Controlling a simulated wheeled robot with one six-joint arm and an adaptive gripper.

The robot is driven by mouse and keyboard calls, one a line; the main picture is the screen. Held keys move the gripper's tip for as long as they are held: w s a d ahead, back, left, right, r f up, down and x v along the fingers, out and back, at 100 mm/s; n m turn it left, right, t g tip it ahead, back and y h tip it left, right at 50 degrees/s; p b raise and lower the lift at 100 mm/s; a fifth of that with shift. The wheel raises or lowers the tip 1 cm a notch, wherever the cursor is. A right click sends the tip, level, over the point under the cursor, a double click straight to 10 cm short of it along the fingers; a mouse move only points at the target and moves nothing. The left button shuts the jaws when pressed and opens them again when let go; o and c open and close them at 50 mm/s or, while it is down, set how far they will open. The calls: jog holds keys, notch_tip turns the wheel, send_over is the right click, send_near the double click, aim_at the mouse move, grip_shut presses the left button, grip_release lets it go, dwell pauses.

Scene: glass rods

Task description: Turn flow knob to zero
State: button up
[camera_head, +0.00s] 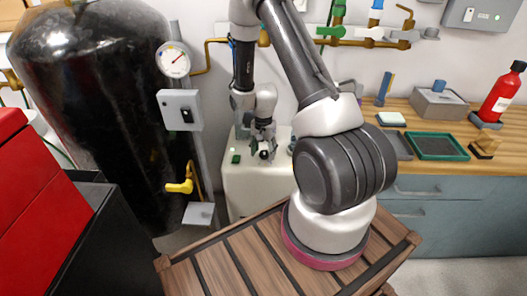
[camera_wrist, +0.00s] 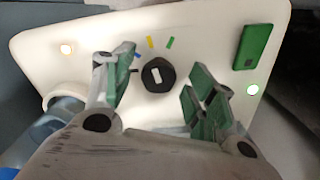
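The flow knob (camera_wrist: 158,74) is a dark round knob with a white bar on a pale panel (camera_wrist: 210,40). Blue, yellow and green marks sit around its upper side, and a dark tick lies at its left. In the wrist view my gripper (camera_wrist: 160,92) is open, with one green-padded finger on each side of the knob and gaps to both. I cannot tell the exact depth between fingers and knob. In the head view my gripper (camera_head: 263,148) is over the pale cabinet (camera_head: 262,190) and hides the knob.
A black tank (camera_head: 90,110) with a gauge (camera_head: 174,60) stands left. A wooden counter (camera_head: 430,165) is at right.

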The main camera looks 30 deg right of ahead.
jog(key=c, duration=1)
jog(key=shift+n, duration=0.4)
jog(key=n, duration=0.7)
jog(key=shift+s+d, duration=0.1)
jog(key=n, duration=0.4)
jog(key=shift+d+n, duration=0.1)
jog(key=shift+n, duration=2)
